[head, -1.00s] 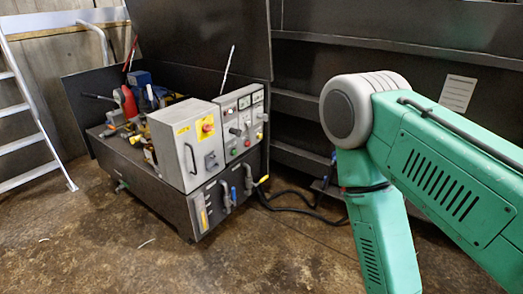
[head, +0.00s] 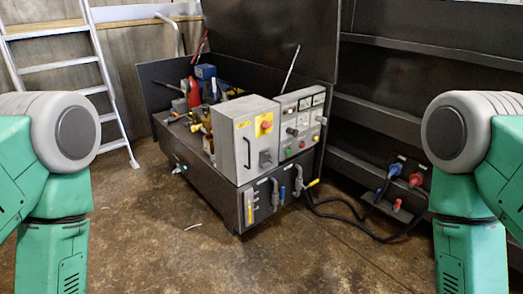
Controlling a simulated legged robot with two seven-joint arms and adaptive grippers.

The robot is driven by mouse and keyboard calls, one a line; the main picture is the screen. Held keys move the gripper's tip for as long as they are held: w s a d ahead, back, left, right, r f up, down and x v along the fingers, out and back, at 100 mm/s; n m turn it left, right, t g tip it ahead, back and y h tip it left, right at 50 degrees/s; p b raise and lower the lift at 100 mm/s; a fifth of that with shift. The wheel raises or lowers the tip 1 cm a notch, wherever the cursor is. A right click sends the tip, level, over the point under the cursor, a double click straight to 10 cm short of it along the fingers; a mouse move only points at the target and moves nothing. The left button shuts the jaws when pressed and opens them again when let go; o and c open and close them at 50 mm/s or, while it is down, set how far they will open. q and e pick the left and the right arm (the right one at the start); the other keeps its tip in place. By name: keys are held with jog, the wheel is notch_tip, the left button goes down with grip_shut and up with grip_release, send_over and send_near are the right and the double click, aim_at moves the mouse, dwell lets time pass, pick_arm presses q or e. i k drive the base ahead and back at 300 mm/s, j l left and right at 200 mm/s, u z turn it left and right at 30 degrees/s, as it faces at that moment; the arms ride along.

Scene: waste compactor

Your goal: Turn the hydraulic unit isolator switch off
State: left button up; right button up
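The hydraulic unit (head: 205,190) is a low dark cabinet standing on the floor ahead. A light grey box (head: 228,145) sits on its near end. A red rotary switch (head: 266,125) on a yellow plate is on the box's front face, beside a black handle. Its exact knob angle is too small to tell. A smaller dark grey switch (head: 265,158) is below it. My two green arms enter at the left and right edges, bent downward and well apart from the unit. Both grippers are out of view.
A panel (head: 301,125) with knobs and gauges stands right of the box. Valves with blue and yellow handles are below. Black cables run over the floor to blue and red plugs (head: 395,170) at the right wall. A ladder (head: 110,90) stands left.

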aim_at(265, 125)
jog(key=i+l+u, duration=0.2)
jog(key=i+l, duration=0.2)
jog(key=l, duration=0.25)
jog(key=i+l+u, duration=0.1)
jog(key=l, duration=0.25)
jog(key=i+l+u, duration=0.1)
jog(key=i+l, duration=0.15)
jog(key=l, duration=0.1)
